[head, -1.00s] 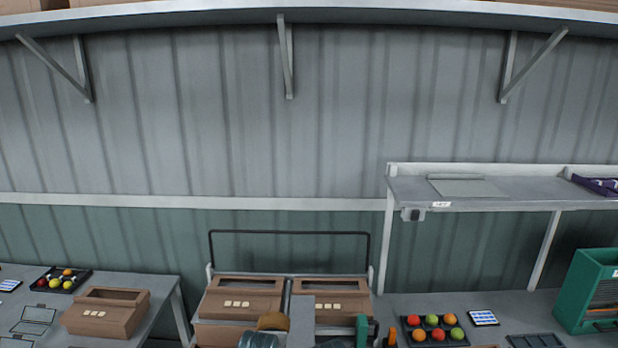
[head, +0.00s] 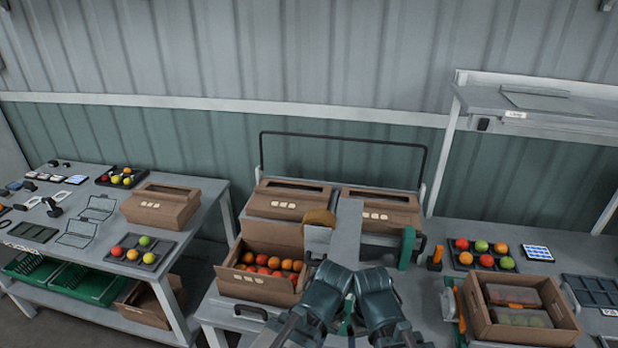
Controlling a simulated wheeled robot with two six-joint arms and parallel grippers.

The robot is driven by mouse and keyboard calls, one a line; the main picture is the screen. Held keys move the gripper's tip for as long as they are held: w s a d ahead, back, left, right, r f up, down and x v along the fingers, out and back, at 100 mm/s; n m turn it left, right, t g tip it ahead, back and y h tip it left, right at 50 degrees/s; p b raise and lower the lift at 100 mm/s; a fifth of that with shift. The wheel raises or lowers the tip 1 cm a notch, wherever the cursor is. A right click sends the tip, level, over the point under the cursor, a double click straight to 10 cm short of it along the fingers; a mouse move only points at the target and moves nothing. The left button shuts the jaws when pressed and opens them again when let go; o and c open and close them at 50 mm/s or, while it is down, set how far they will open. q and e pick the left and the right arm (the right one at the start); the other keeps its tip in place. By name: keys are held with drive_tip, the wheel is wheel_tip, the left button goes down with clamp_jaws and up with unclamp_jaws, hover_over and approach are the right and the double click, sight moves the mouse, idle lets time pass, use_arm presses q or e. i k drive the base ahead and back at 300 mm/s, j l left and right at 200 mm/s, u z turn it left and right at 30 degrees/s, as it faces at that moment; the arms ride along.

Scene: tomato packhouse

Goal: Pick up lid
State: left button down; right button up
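I cannot make out for certain which thing is the lid. Two clear hinged packs stand open on the left table, one farther back (head: 97,207) and one nearer (head: 77,235), each with its clear top raised. Closed clear packs of produce (head: 515,308) lie in an open cardboard box (head: 562,332) at right. My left gripper (head: 296,326) and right gripper (head: 400,334) are low in the middle, partly cut off by the bottom edge. Their fingers are too dark and small to read. I see nothing held in them.
A cart holds two closed cartons (head: 285,212) and an open carton of tomatoes (head: 250,282) close to my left arm. A grey post (head: 346,235) rises before me.

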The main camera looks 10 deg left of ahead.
sight(273, 199)
drive_tip(key=z, duration=1.25)
drive_tip(key=j+u, duration=0.1)
drive_tip(key=u, duration=1.6)
drive_tip(key=j+z, duration=0.15)
drive_tip(key=z, duration=0.25)
drive_tip(key=j+z, duration=0.15)
drive_tip(key=z, duration=0.3)
drive_tip(key=j+z, duration=0.15)
drive_tip(key=z, duration=0.25)
drive_tip(key=k+j+z, duration=0.2)
drive_tip(key=j, duration=0.25)
drive_tip(key=j+z, duration=0.2)
drive_tip(key=j, duration=0.25)
drive_tip(key=k+j+z, duration=0.25)
drive_tip(key=j, duration=0.15)
drive_tip(key=k+j+z, duration=0.2)
drive_tip(key=j, duration=0.2)
drive_tip(key=i+j, duration=0.05)
drive_tip(key=i, duration=0.05)
